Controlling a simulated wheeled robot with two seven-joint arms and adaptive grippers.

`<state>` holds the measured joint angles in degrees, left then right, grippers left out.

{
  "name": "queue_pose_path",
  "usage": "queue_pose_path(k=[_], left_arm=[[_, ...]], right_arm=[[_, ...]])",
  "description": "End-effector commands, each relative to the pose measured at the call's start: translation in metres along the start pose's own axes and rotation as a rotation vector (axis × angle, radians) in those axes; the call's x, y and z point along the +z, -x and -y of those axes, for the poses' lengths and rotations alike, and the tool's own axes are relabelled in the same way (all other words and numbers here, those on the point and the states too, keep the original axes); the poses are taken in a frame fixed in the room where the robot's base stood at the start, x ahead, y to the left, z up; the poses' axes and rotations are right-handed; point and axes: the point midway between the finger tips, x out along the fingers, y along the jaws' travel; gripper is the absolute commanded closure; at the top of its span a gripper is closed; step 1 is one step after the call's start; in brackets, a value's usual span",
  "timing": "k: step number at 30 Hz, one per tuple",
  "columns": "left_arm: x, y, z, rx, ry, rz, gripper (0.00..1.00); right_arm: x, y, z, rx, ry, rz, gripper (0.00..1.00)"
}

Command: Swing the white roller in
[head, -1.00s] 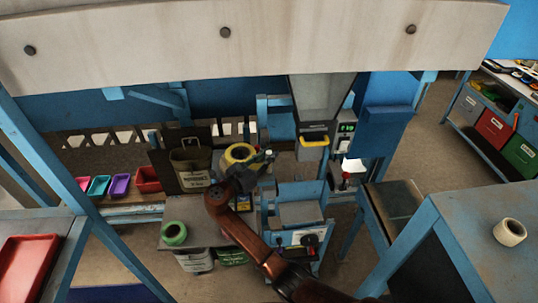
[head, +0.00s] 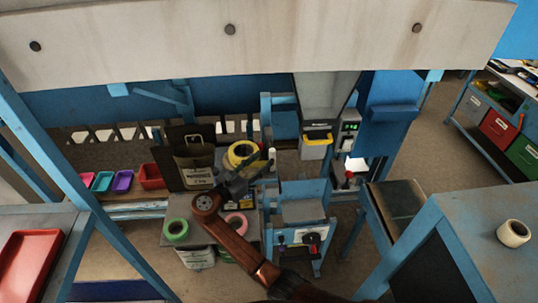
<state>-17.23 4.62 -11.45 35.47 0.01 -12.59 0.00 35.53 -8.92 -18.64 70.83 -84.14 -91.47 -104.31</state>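A small white upright cylinder, which looks like the white roller (head: 271,158), stands at the left side of the blue-framed machine, right of the yellow roll. My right arm reaches up from the bottom of the head view. My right gripper (head: 263,164) is close to the white roller, with its dark fingers pointing up and right towards it. The fingers are small and dark, so I cannot tell whether they touch it or how far apart they are. My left gripper is not in view.
A yellow roll (head: 241,153), a green roll (head: 175,230) and a pink roll (head: 237,222) are around my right arm. A paper sack (head: 196,165) stands to the left. A grey hopper (head: 322,100) hangs behind. A white tape roll (head: 513,233) lies on the right table.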

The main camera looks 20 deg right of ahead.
Motion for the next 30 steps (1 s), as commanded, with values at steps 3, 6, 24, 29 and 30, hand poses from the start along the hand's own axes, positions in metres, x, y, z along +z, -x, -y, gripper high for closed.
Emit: queue_pose_path(k=[3, 6, 24, 29, 30], left_arm=[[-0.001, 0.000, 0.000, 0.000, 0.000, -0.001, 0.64], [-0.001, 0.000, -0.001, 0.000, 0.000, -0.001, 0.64], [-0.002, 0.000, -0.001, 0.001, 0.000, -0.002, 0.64], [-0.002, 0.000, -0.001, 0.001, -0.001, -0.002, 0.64], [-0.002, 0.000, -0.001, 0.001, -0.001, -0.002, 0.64]], right_arm=[[-0.001, 0.025, -0.001, 0.002, 0.000, -0.002, 0.64], [0.000, 0.042, 0.000, 0.001, 0.000, -0.001, 0.64], [0.000, 0.061, 0.000, 0.000, 0.000, 0.000, 0.64], [-0.001, 0.060, 0.001, -0.001, -0.003, -0.003, 0.64], [-0.005, 0.058, 0.003, -0.003, -0.010, -0.013, 0.64]])
